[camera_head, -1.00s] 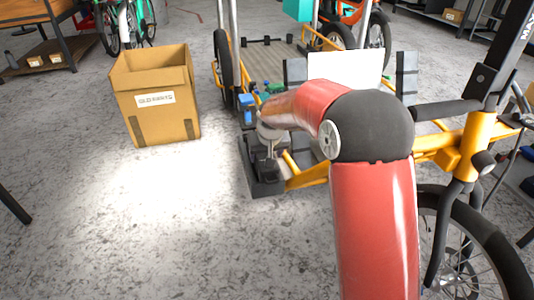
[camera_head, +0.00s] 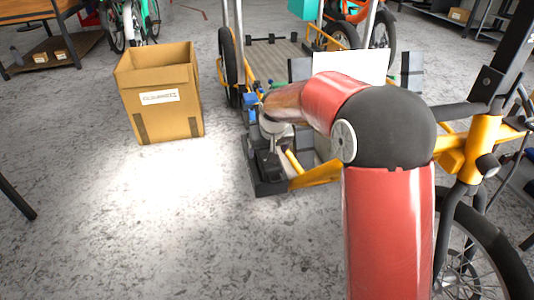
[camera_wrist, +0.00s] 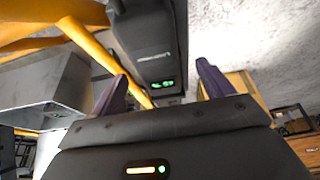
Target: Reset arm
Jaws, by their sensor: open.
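My gripper (camera_wrist: 164,84) shows in the wrist view, with two dark purple fingers spread apart and nothing held between them. Beyond the fingers is a dark box-shaped unit with a small green lit display (camera_wrist: 162,84), beside yellow frame tubes (camera_wrist: 90,45). I cannot tell the gap between it and the fingers. In the head view, my red and black arm reaches over the yellow-framed cargo bike (camera_head: 320,174). My wrist is beside a black part (camera_head: 268,178) low on the bike, and the fingertips cannot be made out there.
A cardboard box (camera_head: 165,115) with a white label stands open on the floor left of the bike. A front wheel (camera_head: 485,250) and yellow frame are close on the right. The grey floor (camera_head: 150,225) at the front left is clear. Workbenches stand farther back.

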